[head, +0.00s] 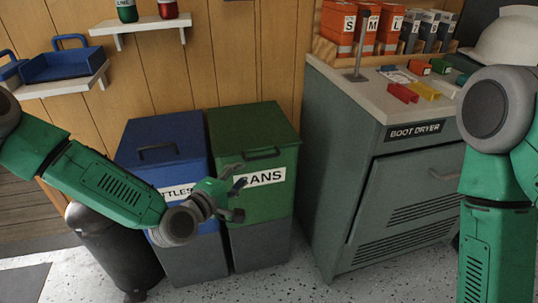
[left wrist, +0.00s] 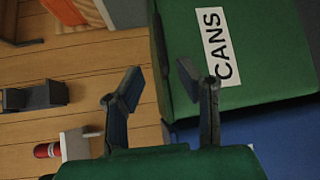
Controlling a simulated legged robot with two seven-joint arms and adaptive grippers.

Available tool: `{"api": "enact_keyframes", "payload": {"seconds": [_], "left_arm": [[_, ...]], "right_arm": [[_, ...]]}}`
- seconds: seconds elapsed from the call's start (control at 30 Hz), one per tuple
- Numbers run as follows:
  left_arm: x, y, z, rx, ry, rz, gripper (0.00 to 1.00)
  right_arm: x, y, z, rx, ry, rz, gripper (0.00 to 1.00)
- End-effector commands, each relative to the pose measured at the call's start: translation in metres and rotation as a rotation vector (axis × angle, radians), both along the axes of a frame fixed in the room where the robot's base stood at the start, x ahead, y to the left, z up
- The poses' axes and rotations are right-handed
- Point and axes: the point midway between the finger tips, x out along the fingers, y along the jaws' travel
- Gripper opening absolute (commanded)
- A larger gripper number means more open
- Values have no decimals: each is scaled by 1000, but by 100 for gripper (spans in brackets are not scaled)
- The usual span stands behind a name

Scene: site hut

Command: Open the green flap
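The green flap (head: 253,177) is the upper front of the bin labelled CANS, with a dark handle (head: 262,154) near its top. It looks closed. My left gripper (head: 240,200) is in front of it, low and to the left, partly covering the label. In the left wrist view the left gripper (left wrist: 160,72) has its fingers apart with nothing between them, and the green bin (left wrist: 265,60) with its CANS label is just beyond. I cannot tell whether a finger touches the bin. The handle is not seen in the wrist view. My right gripper is out of view.
A blue bin (head: 160,150) labelled BOTTLES stands close at the left, behind my left forearm. A black cylinder (head: 118,250) is further left. The grey-green boot dryer (head: 410,190) stands to the right, with open floor (head: 300,275) in front of it.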

Motion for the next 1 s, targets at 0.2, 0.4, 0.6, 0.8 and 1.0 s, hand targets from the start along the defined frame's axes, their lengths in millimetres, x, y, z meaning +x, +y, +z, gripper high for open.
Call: {"api": "enact_keyframes", "payload": {"seconds": [0.2, 0.4, 0.6, 0.8, 1.0], "left_arm": [[42, -25, -10, 6, -2, -2, 31], [76, -44, -16, 6, -1, -2, 31], [98, -54, -19, 5, 1, -2, 31], [105, -58, -19, 4, 2, -2, 31], [105, -58, -19, 4, 2, -2, 31]], "right_arm": [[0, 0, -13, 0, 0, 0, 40], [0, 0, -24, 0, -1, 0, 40], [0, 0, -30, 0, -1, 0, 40], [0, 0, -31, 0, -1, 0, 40], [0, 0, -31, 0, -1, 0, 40]]}}
